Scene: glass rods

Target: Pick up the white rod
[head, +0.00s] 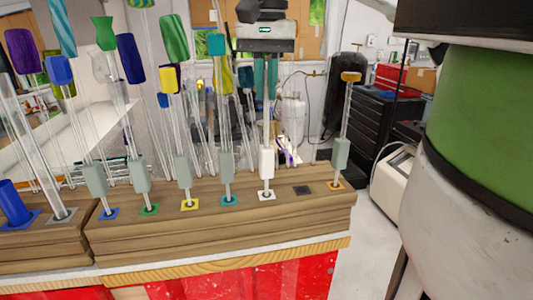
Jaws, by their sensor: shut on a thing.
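The white rod (267,163) stands upright on the wooden rack, a clear shaft with a white block partway up. Its lower end reaches the white-rimmed square socket (266,195) in the rack top; whether it sits fully in the hole is hard to tell. My gripper (265,93) points down from above, its teal fingers shut around the upper part of the rod. The rod's top is hidden by the fingers.
A teal-marked rod (227,181) stands close left and a yellow-topped rod (341,150) farther right on the wooden rack (225,220). An empty dark socket (302,190) lies between. Several glass rods with coloured tops crowd the left and back.

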